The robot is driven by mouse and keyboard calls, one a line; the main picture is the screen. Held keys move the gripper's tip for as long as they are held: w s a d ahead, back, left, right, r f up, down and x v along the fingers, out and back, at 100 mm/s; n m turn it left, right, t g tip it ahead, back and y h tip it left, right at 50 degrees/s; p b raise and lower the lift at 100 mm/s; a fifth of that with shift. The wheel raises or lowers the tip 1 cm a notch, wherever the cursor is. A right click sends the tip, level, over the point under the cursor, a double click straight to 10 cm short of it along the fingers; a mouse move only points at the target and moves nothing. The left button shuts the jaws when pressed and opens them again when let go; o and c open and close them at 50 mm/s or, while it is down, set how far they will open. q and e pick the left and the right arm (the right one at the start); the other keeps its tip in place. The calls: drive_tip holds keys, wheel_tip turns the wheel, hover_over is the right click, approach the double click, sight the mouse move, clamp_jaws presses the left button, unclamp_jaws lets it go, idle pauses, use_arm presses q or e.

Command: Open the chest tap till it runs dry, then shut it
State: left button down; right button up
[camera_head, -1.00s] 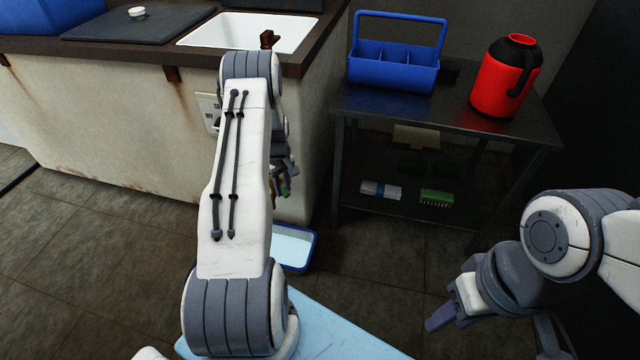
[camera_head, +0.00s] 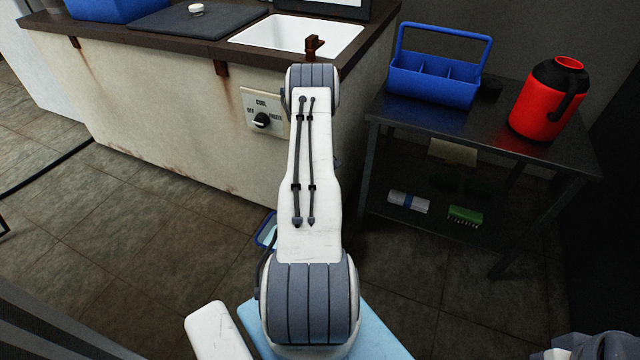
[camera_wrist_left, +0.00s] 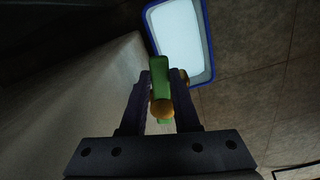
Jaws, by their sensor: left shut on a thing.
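The chest (camera_head: 150,120) is a pale, rust-streaked cabinet with a dark top, at the left of the head view. In the left wrist view the tap (camera_wrist_left: 162,108) shows as a brass-coloured rounded part with a green handle (camera_wrist_left: 160,66). My left gripper (camera_wrist_left: 161,76) is shut on the green handle, one dark finger on each side. A blue-rimmed tray (camera_wrist_left: 209,50) with a pale inside lies on the floor below. In the head view my left arm hides the tap, the gripper and most of the tray (camera_head: 267,230). My right gripper's jaws do not show.
A dial (camera_head: 262,120) marked OFF, COOL and FREEZE is on the chest front. A metal table (camera_head: 480,130) to the right holds a blue caddy (camera_head: 435,80) and a red jug (camera_head: 545,100). The tiled floor left of my arm is clear.

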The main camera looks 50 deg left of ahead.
use_arm(q)
drive_tip(key=shift+s, duration=0.1)
drive_tip(key=c, duration=0.6)
unclamp_jaws()
drive_tip(key=shift+c, duration=0.2)
wheel_tip(320, 180, up, 10)
drive_tip(key=p, duration=0.3)
drive_tip(key=shift+r+p, duration=0.25)
drive_tip(key=shift+p, duration=0.1)
